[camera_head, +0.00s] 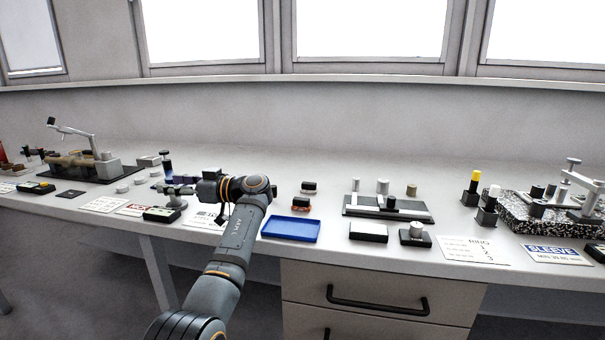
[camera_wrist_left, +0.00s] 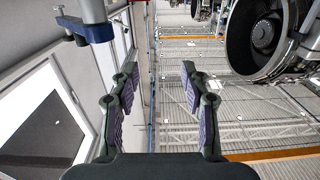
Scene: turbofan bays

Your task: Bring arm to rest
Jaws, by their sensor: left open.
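My left arm reaches in from the bottom of the head view, and its left gripper (camera_head: 172,191) is over the back-left part of the bench, pointing left. In the left wrist view the left gripper (camera_wrist_left: 157,76) has its two purple-padded fingers spread wide with nothing between them. In the head view it is near a dark-topped post and small parts; whether it touches any of them I cannot tell. My right gripper is in neither view.
The white bench (camera_head: 330,170) holds a blue tray (camera_head: 291,229), a grey slotted fixture (camera_head: 388,207), a speckled block (camera_head: 520,212) and a lever fixture (camera_head: 107,166). Drawers are below. An engine (camera_wrist_left: 262,38) shows in the wrist view.

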